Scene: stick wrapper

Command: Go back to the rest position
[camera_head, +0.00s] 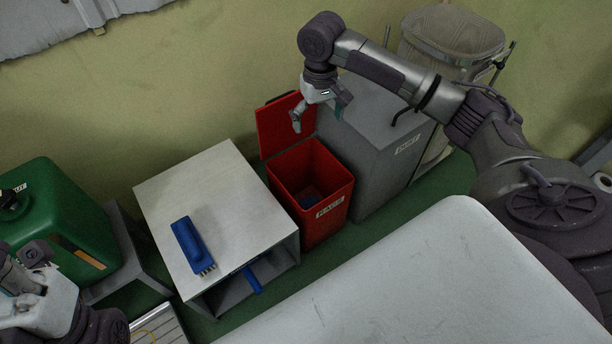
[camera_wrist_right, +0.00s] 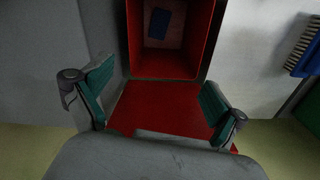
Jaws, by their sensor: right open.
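My right gripper (camera_head: 318,112) is open and empty. It hangs above the raised lid (camera_head: 281,128) of a red bin (camera_head: 340,190) labelled RAGS. In the right wrist view its two teal-padded fingers (camera_wrist_right: 155,100) are spread wide, with the red lid (camera_wrist_right: 160,108) behind them. A small dark blue item (camera_wrist_right: 159,23) lies inside the bin. My left arm shows at the lower left of the head view, but its fingers cannot be made out clearly.
A white side table (camera_head: 190,170) bears a blue brush (camera_head: 191,245). A grey bin (camera_head: 380,145) stands right of the red bin. A green container (camera_head: 50,215) is at the left. A large white tabletop (camera_head: 430,275) fills the front. Green floor shows between them.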

